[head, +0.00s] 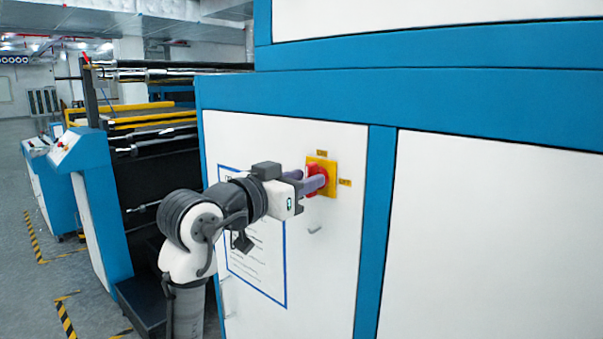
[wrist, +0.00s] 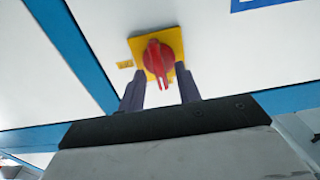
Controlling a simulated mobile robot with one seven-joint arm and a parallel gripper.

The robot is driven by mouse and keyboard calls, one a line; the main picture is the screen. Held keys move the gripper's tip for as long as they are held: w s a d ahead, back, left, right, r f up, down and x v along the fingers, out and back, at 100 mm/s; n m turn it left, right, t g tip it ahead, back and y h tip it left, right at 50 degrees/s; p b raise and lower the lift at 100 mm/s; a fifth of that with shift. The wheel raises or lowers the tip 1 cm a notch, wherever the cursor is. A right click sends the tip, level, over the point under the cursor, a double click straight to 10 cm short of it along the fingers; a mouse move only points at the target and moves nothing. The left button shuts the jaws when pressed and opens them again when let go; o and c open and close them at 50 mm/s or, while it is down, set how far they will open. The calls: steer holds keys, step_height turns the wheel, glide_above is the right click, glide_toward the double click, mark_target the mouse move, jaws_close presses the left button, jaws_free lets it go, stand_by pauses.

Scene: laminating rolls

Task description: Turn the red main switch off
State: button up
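The red main switch (head: 313,169) is a rotary knob on a yellow square plate (head: 331,166) on the white cabinet door. In the wrist view the red knob (wrist: 158,59) shows its raised grip bar running roughly up and down in the picture, on the yellow plate (wrist: 174,38). My gripper (head: 309,183) is at the switch and partly covers it in the head view. In the wrist view my gripper (wrist: 160,72) is open, with one purple-grey finger on each side of the knob and visible gaps. I cannot tell whether a finger touches it.
Small yellow labels (head: 345,182) sit beside and above the plate. A blue-framed notice (head: 286,275) and small door handles (head: 314,231) are on the door below. Blue frame strips (head: 375,220) border the door. A machine with rollers (head: 160,140) stands at the left.

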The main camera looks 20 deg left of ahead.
steer(key=shift+w, duration=0.1)
jaws_close()
steer(key=shift+f+b, duration=0.1)
steer(key=shift+b, duration=0.2)
steer(key=shift+d+f+m+b, duration=0.1)
steer(key=shift+m+b, duration=1.65)
steer(key=shift+m, duration=1.25)
steer(key=shift+d+f+m+b, duration=0.15)
steer(key=shift+m+b, duration=1.65)
steer(key=shift+m, duration=1.2)
steer(key=shift+d+m+b, duration=0.1)
steer(key=shift+m+b, duration=1.65)
steer(key=shift+m, duration=1.25)
jaws_free()
